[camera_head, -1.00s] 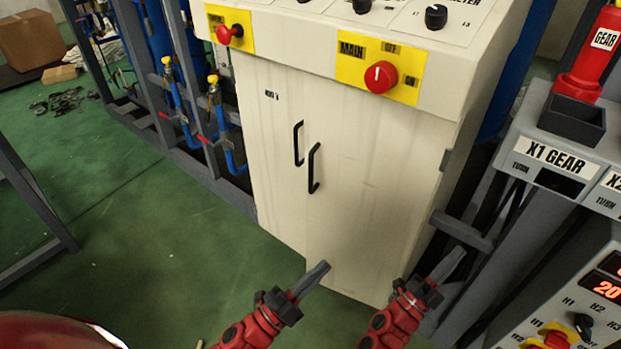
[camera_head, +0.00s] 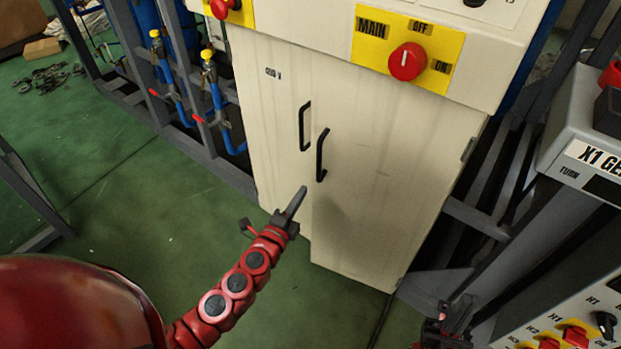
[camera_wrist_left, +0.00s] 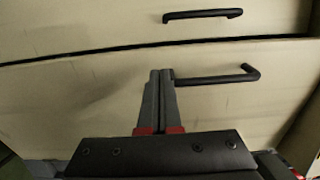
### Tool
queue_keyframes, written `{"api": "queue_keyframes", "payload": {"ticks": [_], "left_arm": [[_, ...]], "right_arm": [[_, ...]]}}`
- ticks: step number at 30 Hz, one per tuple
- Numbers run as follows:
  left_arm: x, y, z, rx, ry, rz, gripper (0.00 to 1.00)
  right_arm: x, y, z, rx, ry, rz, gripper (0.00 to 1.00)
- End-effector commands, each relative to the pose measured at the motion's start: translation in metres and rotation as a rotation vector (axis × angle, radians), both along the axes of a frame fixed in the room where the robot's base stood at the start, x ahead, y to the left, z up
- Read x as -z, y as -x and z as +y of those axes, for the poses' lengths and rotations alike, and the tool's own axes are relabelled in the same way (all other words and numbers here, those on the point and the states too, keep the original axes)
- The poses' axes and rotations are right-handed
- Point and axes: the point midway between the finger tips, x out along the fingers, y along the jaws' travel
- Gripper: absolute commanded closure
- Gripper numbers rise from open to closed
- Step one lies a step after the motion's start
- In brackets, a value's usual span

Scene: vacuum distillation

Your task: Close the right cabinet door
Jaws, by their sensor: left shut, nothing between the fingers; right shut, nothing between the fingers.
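The cream cabinet has a left door (camera_head: 272,120) and a right door (camera_head: 385,150), each with a black handle. The right door stands slightly proud of the left one, with its lower left edge offset outward. Its handle (camera_head: 322,155) also shows in the left wrist view (camera_wrist_left: 215,80). My left gripper (camera_head: 300,192) is shut and empty, in front of the doors near the seam, below the right handle. In the left wrist view its fingers (camera_wrist_left: 160,75) overlap the right door beside that handle's end; contact cannot be told. My right gripper (camera_head: 464,308) is shut, low at the right, beside the cabinet.
A red MAIN knob (camera_head: 408,62) sits on a yellow plate above the doors. Blue pipes with valves (camera_head: 215,90) stand on a grey frame at the left. Green floor (camera_head: 130,220) is open at front left.

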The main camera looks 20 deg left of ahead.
Motion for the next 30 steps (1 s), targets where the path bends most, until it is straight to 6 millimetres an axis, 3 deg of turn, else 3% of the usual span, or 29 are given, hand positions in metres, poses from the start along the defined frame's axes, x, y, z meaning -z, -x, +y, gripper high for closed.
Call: {"api": "queue_keyframes", "payload": {"ticks": [3, 9, 26, 30], "left_arm": [[-0.001, -0.025, -0.004, 0.001, 0.000, 0.000, 1.00], [0.000, -0.053, -0.007, 0.000, 0.000, 0.000, 1.00], [0.001, -0.066, -0.008, 0.005, 0.000, 0.001, 1.00], [0.004, -0.082, -0.009, 0.046, -0.002, 0.001, 1.00]], "right_arm": [[-0.001, 0.000, 0.000, 0.000, -0.001, 0.000, 1.00], [-0.002, 0.000, 0.000, 0.000, -0.001, 0.001, 1.00], [0.000, 0.000, 0.000, 0.000, -0.001, 0.001, 1.00], [0.008, 0.000, 0.000, 0.000, -0.001, 0.001, 1.00]]}}
